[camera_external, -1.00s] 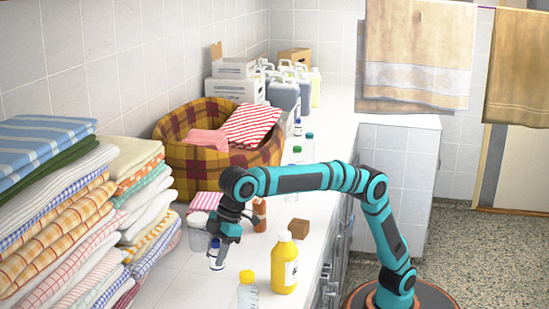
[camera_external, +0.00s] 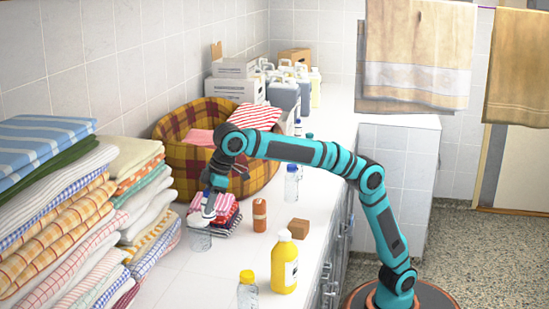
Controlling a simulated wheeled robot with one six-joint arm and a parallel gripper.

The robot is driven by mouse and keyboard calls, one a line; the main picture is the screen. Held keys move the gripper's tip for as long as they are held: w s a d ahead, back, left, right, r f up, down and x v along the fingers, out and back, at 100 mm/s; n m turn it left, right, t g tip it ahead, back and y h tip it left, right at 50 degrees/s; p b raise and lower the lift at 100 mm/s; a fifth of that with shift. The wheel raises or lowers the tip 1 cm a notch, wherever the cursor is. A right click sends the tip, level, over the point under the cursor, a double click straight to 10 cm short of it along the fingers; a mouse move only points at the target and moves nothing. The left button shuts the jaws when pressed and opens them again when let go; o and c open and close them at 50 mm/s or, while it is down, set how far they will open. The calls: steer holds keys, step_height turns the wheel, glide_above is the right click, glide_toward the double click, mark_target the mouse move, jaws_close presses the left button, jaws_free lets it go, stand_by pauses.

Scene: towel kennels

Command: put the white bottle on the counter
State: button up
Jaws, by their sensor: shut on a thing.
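The small white bottle (camera_external: 208,213) is in my gripper (camera_external: 211,198). The jaws are shut on it, and it shows as a white shape at the fingertips, partly hidden by them. It appears in front of the small stack of folded red-striped and dark cloths (camera_external: 224,222) and just above a clear container (camera_external: 200,239). I cannot tell whether it touches either one. The white counter (camera_external: 190,275) lies below, with bare surface to the front.
A yellow bottle (camera_external: 285,264), a clear yellow-capped bottle (camera_external: 247,292), an orange-brown bottle (camera_external: 259,215) and a brown block (camera_external: 293,229) stand on the counter. A plaid basket (camera_external: 172,163) is behind my gripper. Towel stacks (camera_external: 70,215) fill the left.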

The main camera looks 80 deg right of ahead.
steer(key=w+d+r+m+h, duration=0.2)
steer(key=d+r+m, duration=0.2)
steer(key=d, duration=1.5)
steer(key=w+d+r+m+h, duration=0.15)
steer(key=d+r+m, duration=0.3)
steer(key=d, duration=1.45)
steer(key=w+d+r+m+h, duration=0.1)
steer(key=w+d+r+m, duration=0.3)
steer(key=d, duration=1.5)
steer(key=s+d+m+g+h, duration=0.1)
steer(key=s+d+m, duration=0.2)
steer(key=d, duration=0.8)
steer(key=s+d+f+m+g, duration=0.1)
steer(key=s+d+m, duration=0.2)
steer(key=d, duration=0.9)
steer(key=s+d+m+h, duration=0.1)
steer(key=s+d+m, duration=0.25)
steer(key=d, duration=0.75)
steer(key=s+d+f+m+g, duration=0.1)
steer(key=s+d+f, duration=0.1)
steer(key=d+f, duration=0.75)
steer(key=s+d+f+m+g, duration=0.1)
steer(key=s+d+f+m, duration=0.15)
steer(key=d+f, duration=0.75)
steer(key=shift+n, duration=0.35)
steer(key=shift+x, duration=3.5)
steer(key=shift+d, duration=0.1)
steer(key=o, duration=1)
steer(key=shift+f, duration=0.1)
